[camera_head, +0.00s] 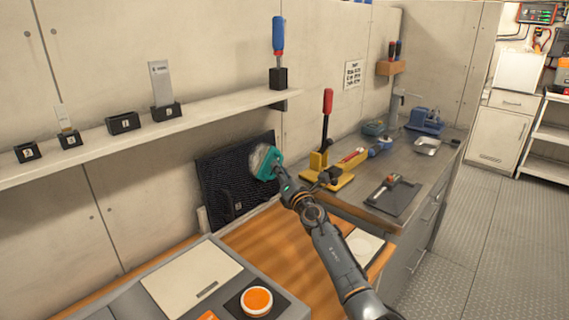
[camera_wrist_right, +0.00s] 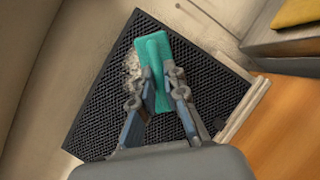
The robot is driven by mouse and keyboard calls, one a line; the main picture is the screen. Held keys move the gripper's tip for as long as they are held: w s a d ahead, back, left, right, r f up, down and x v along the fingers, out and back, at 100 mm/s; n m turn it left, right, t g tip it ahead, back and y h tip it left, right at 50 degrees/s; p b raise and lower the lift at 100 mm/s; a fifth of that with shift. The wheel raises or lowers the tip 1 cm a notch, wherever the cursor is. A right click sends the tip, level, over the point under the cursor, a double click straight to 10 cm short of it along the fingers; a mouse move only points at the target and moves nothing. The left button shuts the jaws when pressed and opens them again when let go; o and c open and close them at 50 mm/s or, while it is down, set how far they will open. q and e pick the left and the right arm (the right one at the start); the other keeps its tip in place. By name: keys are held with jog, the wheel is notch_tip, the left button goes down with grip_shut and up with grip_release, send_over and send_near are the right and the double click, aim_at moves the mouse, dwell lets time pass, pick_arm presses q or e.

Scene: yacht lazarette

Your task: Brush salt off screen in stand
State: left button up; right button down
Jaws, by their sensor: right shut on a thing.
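A black mesh screen (camera_head: 212,180) stands leaning against the wall at the back of the wooden bench, and fills much of the right wrist view (camera_wrist_right: 105,100). A pale salt patch (camera_head: 259,157) shows near its upper right part, also in the right wrist view (camera_wrist_right: 131,66), beside the brush. My right gripper (camera_head: 280,172) is shut on a teal brush (camera_head: 268,164), which lies in front of the screen; the gripper (camera_wrist_right: 165,80) and brush (camera_wrist_right: 154,47) show in the wrist view. Whether the bristles touch the mesh is hidden. A pale stand edge (camera_head: 203,220) shows at the screen's lower left. My left gripper is not in view.
A wall shelf (camera_head: 215,109) with several small black holders runs above the screen. A yellow clamp-like tool (camera_head: 320,172) stands on the grey counter at right. A grey unit with an orange round knob (camera_head: 257,300) is in front. Wooden bench surface (camera_head: 260,240) is clear.

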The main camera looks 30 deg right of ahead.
jog(key=shift+s+a+r+p, duration=0.1)
jog(key=shift+s+a+p, duration=0.15)
jog(key=shift+a, duration=0.25)
jog(key=shift+s+a+p, duration=0.1)
jog(key=shift+a+p, duration=0.15)
jog(key=shift+a, duration=0.2)
jog(key=shift+s+a+p, duration=0.15)
jog(key=shift+a+p, duration=0.35)
jog(key=shift+a, duration=0.05)
jog(key=shift+w+d+r, duration=0.2)
jog(key=shift+d+r, duration=0.2)
jog(key=shift+r, duration=0.05)
jog(key=shift+w+d+r, duration=0.2)
jog(key=shift+d+r, duration=0.2)
jog(key=shift+r, duration=0.05)
jog(key=shift+w+d+b, duration=0.25)
jog(key=shift+d+b, duration=0.15)
jog(key=shift+d, duration=0.2)
jog(key=shift+w+d+b, duration=0.25)
jog(key=shift+d+b, duration=0.15)
jog(key=shift+d, duration=0.2)
jog(key=shift+w+d+b, duration=0.25)
jog(key=shift+d+b, duration=0.25)
jog(key=shift+d, duration=0.15)
jog(key=shift+w+d+b, duration=0.2)
jog(key=shift+d+b, duration=0.3)
jog(key=shift+d, duration=0.2)
jog(key=shift+w+d+b, duration=0.25)
jog(key=shift+d+b, duration=0.25)
jog(key=shift+d, duration=0.15)
